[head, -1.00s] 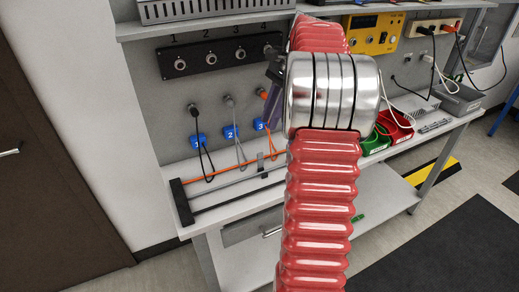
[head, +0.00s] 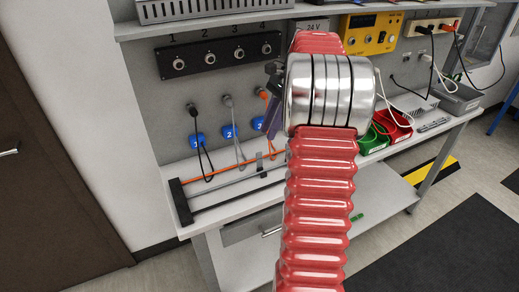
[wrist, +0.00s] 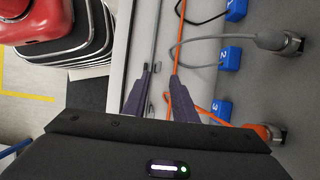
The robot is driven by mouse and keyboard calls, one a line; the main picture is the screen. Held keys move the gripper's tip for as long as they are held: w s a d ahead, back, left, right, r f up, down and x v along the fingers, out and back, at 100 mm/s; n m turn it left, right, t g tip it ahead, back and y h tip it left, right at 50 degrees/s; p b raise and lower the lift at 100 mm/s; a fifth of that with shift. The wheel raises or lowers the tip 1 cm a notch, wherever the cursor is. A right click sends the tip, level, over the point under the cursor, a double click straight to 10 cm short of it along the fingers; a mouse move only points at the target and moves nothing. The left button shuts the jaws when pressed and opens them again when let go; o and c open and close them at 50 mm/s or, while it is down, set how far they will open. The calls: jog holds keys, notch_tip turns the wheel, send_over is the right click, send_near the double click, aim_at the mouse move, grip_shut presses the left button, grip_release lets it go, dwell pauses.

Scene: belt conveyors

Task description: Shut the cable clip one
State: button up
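My gripper (wrist: 160,80) is open, its two dark purple fingers apart. It reaches down over the bench-top cable run. In the wrist view the orange cable (wrist: 178,45) passes at the right finger's tip, and a grey rod or cable (wrist: 154,35) runs near the left one. A small grey piece (wrist: 158,66), perhaps a clip, shows between the fingertips. In the head view my gripper (head: 272,122) is partly hidden by my arm. A small upright grey clip-like part (head: 259,160) stands on the run just below it. I cannot tell which clip is number one or whether it is open.
Blue tags 1 (head: 197,140), 2 (head: 230,132) and 3 (head: 258,123) hang on cables before the grey back panel. A black end block (head: 181,202) stands at the bench's left. Green (head: 374,143) and red (head: 394,126) bins stand to the right.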

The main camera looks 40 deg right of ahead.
aim_at(259, 153)
jog(key=x, duration=0.8)
grip_shut()
jog(key=shift+a, duration=0.1)
dwell(0.4)
